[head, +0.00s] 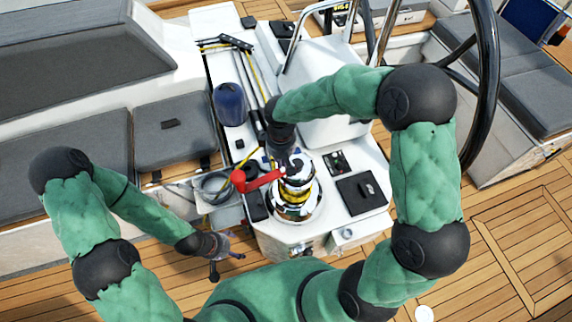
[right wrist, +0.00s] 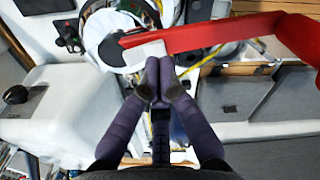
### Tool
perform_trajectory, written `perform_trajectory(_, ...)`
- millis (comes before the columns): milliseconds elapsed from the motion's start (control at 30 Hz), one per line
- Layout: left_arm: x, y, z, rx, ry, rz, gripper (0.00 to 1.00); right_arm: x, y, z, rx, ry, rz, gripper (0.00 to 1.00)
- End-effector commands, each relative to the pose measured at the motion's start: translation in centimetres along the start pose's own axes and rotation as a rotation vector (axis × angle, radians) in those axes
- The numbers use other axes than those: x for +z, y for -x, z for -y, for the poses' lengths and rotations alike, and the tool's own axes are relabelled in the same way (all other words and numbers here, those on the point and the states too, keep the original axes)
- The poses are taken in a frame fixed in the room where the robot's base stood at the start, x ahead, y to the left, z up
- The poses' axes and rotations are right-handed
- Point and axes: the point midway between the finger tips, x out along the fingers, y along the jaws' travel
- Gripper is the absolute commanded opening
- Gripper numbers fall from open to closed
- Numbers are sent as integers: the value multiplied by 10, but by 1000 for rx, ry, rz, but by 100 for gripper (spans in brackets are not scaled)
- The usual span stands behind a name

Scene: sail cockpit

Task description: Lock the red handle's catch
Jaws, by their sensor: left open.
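The red handle (head: 262,181) sits on top of the chrome winch (head: 292,205), its arm reaching left from the winch top. In the right wrist view the red handle (right wrist: 220,36) runs to the right from a pale grey block (right wrist: 145,52) at its winch end, with a small dark tip beside it. My right gripper (right wrist: 160,62) is shut, its fingertips together right at the lower edge of this block; I cannot tell whether they touch. In the head view my right gripper (head: 287,160) is partly hidden by its arm above the winch. My left gripper (head: 228,258) is open and empty, low at the left.
A blue cylinder-shaped bag (head: 230,104) and ropes lie behind the winch. A dark hatch panel (head: 361,193) is right of it. The steering wheel (head: 487,80) stands at the right, near my right arm. Grey cushions (head: 65,145) line the left.

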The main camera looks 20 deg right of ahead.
Motion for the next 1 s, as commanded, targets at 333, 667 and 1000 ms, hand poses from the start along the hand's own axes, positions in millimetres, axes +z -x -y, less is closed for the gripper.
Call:
perform_trajectory(333, 1, 18, -6, 0, 0, 0, 76, 0, 26, 0, 1, 1, 1, 0)
perform_trajectory(667, 1, 32, -11, 0, 0, 0, 76, 0, 48, 0, 1, 1, -1, 0)
perform_trajectory(1000, 1, 31, -11, 0, 0, 0, 76, 0, 48, 0, 0, 1, 1, 0)
